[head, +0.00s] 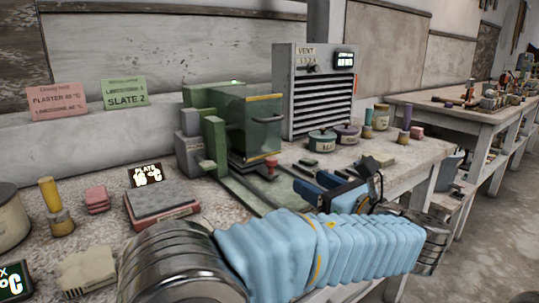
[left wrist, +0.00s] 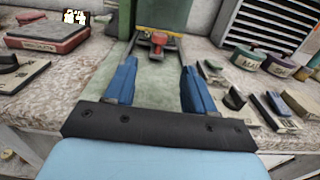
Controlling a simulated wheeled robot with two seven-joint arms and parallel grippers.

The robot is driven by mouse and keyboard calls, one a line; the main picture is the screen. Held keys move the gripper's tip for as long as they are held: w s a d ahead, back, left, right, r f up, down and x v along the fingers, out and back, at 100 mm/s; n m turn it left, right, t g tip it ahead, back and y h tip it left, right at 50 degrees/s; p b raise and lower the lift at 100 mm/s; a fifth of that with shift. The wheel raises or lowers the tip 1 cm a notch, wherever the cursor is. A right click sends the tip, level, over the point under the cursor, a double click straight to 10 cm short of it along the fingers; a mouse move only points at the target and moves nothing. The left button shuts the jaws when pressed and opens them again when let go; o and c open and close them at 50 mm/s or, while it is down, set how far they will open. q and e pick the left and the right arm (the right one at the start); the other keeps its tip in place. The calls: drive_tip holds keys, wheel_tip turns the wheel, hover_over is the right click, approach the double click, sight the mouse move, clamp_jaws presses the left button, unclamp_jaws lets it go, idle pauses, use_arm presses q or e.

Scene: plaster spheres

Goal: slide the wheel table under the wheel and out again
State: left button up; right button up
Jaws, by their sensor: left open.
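The green machine (head: 204,135) stands on the bench with a clear greenish guard box (head: 252,125) at its front. The wheel itself is not clearly visible behind the guard. A flat green bed (head: 250,193) runs out from under the guard, and a small red knob (head: 271,165) sits at the guard's lower front edge. My left gripper (head: 312,182) is open, to the right of the knob in the head view. In the left wrist view its blue fingers (left wrist: 159,66) are spread and empty, pointing at the red knob (left wrist: 158,39), which is just beyond the fingertips. My right gripper is out of view.
A louvred grey vent unit (head: 318,90) stands behind. Lidded tins (head: 322,141) and small blocks lie to the right.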

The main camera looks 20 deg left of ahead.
sight(275, 162)
use_arm(q)
drive_tip(key=x, duration=1.3)
drive_tip(key=shift+w+a, duration=0.15)
drive_tip(key=shift+c, duration=0.3)
clamp_jaws()
